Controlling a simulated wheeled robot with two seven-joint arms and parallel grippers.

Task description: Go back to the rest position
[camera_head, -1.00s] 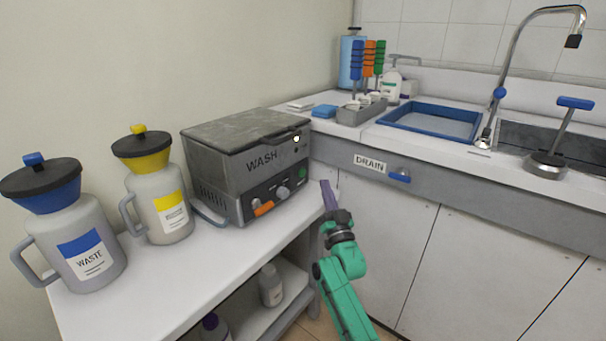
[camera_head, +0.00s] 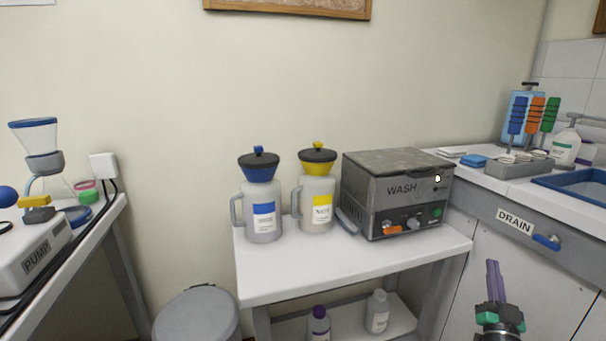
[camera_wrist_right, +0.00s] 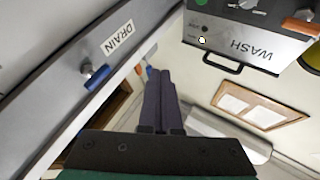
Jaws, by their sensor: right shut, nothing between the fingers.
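My right gripper (camera_head: 494,275) is at the lower right of the head view, in front of the sink counter's cabinet and just right of the low table. Its purple fingers point up and lie together, with nothing between them. In the right wrist view the fingers (camera_wrist_right: 161,85) are also side by side and empty. My left gripper is in neither view. The grey WASH machine (camera_head: 398,192) stands on the low table (camera_head: 352,263) behind and left of my right gripper.
The waste jug (camera_head: 263,211) and yellow-topped jug (camera_head: 317,205) stand left of the machine. The DRAIN handle (camera_head: 547,242) juts from the sink counter near my right gripper. A pump (camera_head: 35,255) sits on the left bench. A lidded bin (camera_head: 197,318) stands between bench and table.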

